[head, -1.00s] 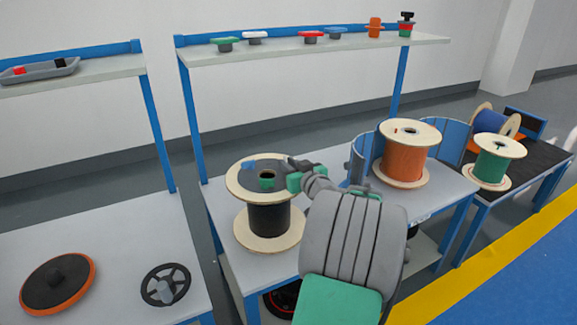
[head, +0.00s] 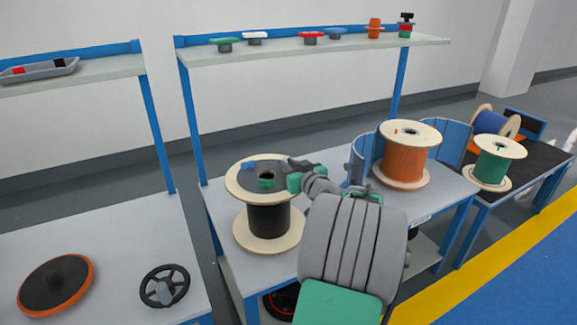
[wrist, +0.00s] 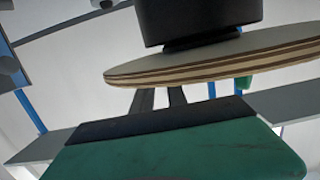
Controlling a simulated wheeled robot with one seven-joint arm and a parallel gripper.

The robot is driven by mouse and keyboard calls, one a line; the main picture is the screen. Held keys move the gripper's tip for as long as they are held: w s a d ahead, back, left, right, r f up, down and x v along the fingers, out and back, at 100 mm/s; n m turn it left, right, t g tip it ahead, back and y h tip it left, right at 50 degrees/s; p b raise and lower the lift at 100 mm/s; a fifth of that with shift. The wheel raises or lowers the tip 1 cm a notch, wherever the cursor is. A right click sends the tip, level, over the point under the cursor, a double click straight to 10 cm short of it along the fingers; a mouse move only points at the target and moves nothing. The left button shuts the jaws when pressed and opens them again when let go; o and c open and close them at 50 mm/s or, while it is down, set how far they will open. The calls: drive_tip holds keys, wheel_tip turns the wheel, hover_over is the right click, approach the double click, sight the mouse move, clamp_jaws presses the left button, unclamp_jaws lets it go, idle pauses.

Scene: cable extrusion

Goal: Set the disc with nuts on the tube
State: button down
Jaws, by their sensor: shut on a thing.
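A flat grey disc (head: 262,168) lies over the top flange of a wooden spool wound with black (head: 268,219). A blue nut (head: 247,167) and a green nut (head: 267,184) show on the disc, with a dark opening between them. My gripper (head: 290,174) is at the disc's right edge and shut on it; the exact contact is hard to see. In the wrist view, my dark fingers (wrist: 161,98) run toward a wooden flange edge (wrist: 215,66), with a black round part (wrist: 197,20) above it. I cannot make out which thing is the tube.
An orange spool (head: 406,153) inside blue curved guards stands right of my arm. A green spool (head: 494,164) is farther right. A shelf (head: 290,49) with small coloured parts is behind. A black-orange disc (head: 57,290) and a spoked wheel (head: 165,287) lie on the left table.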

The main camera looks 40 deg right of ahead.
drive_tip(key=shift+f+b, duration=0.45)
drive_tip(key=shift+b, duration=0.05)
drive_tip(key=c, duration=1.6)
unclamp_jaws()
drive_tip(key=shift+f, duration=0.1)
drive_tip(key=b+v, duration=0.2)
drive_tip(key=v, duration=0.9)
